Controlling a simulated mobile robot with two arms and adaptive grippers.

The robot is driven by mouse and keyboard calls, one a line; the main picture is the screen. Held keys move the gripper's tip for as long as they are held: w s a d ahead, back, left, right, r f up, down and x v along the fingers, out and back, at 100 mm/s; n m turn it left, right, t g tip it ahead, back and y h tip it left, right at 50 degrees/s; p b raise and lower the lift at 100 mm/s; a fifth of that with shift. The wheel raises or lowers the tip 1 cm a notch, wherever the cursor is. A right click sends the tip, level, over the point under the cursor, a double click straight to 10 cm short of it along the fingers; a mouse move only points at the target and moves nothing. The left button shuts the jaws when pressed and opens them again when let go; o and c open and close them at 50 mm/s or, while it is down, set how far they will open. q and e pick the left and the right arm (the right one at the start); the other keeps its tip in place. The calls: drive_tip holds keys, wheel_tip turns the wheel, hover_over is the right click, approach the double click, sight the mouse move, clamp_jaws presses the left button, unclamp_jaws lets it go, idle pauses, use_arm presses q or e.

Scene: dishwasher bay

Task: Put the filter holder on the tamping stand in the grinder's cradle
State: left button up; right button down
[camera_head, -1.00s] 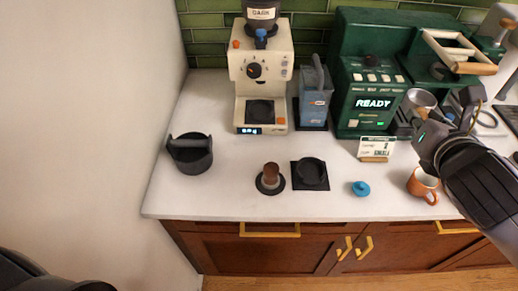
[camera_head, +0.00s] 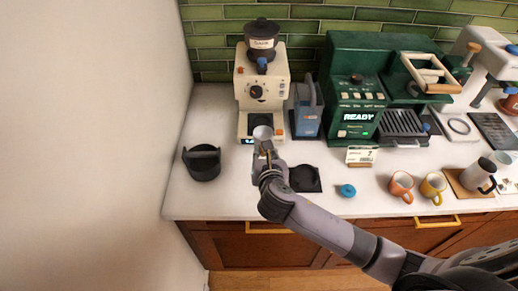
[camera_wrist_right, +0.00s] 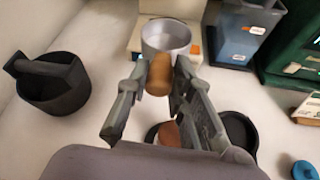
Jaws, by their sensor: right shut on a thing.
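The filter holder, a metal cup (camera_head: 262,132) with a wooden handle, is in my right gripper (camera_head: 264,157). In the right wrist view the gripper (camera_wrist_right: 152,95) is shut on the wooden handle (camera_wrist_right: 160,75), with the cup (camera_wrist_right: 166,36) pointing away. The cream grinder (camera_head: 262,85) stands just behind the cup, which overlaps its lower front; I cannot tell if they touch. The grinder's cradle is not clearly seen. The black tamping stand (camera_head: 305,179) is on the counter to the right of the gripper, with no filter holder on it. My left gripper is not in view.
A black knock box (camera_head: 203,162) stands at the left. A brown-handled tamper (camera_wrist_right: 170,132) is under my gripper. A blue-grey container (camera_head: 307,108) and the green espresso machine (camera_head: 350,95) are right of the grinder. A small blue item (camera_head: 347,190) and cups (camera_head: 401,187) lie further right.

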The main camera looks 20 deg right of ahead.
sight(262, 131)
drive_tip(key=b+x, duration=0.3)
drive_tip(key=x, duration=0.2)
drive_tip(key=b+x, duration=0.3)
drive_tip(key=x, duration=0.2)
drive_tip(key=d+b+x, duration=0.1)
drive_tip(key=b+x, duration=0.3)
drive_tip(key=x, duration=0.1)
drive_tip(key=shift+w+d+r, duration=0.15)
drive_tip(key=shift+r, duration=0.05)
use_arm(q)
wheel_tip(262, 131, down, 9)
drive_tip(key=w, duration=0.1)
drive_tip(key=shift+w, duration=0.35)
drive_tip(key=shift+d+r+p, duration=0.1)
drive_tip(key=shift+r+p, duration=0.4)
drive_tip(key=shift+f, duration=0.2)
use_arm(e)
drive_tip(key=shift+f, duration=0.4)
idle(0.5)
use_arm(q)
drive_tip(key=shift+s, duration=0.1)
